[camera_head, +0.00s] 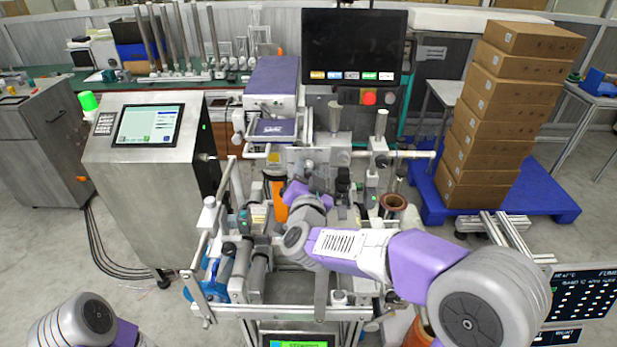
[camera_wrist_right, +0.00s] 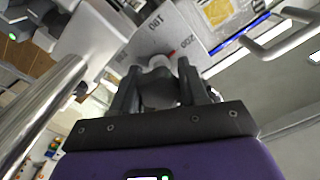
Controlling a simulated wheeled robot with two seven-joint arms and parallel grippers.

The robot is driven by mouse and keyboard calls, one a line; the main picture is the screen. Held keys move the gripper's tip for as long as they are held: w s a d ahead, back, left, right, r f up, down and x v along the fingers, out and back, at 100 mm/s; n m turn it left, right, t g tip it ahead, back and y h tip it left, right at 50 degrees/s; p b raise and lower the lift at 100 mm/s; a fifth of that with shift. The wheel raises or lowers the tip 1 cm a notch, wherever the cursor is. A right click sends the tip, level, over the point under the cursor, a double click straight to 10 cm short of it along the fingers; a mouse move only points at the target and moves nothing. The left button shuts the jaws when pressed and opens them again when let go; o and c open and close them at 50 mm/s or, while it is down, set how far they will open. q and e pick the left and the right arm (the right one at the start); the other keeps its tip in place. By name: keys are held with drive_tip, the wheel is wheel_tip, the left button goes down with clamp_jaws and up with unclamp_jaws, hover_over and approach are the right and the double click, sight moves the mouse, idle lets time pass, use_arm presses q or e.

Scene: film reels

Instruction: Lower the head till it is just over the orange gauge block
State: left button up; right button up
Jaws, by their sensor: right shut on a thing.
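My right gripper (camera_wrist_right: 160,85) is shut on a dark grey rounded knob (camera_wrist_right: 157,92) in the right wrist view. Behind the knob is a pale dial plate (camera_wrist_right: 160,35) with numbers and a small red mark. In the head view my right arm reaches in from the right to the middle of the machine, and my own wrist hides the fingertips and knob. An upright orange piece (camera_head: 280,202) stands just left of my wrist; I cannot tell if it is the gauge block. I cannot clearly pick out the head or its gap to a block. My left gripper is out of view.
Metal posts and bars of the machine (camera_head: 400,154) stand close around my right wrist. A steel cabinet with a screen (camera_head: 148,126) is at left. A black monitor (camera_head: 354,45) is behind. Stacked cartons (camera_head: 500,130) stand on a blue pallet (camera_head: 540,208) at right.

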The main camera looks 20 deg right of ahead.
idle(0.4)
drive_tip(key=o, duration=1)
drive_tip(key=shift+o, duration=0.2)
drive_tip(key=shift+s, duration=0.1)
drive_tip(key=v, duration=0.7)
drive_tip(key=shift+s+p, duration=0.2)
drive_tip(key=shift+p, duration=0.1)
drive_tip(key=shift+r, duration=0.1)
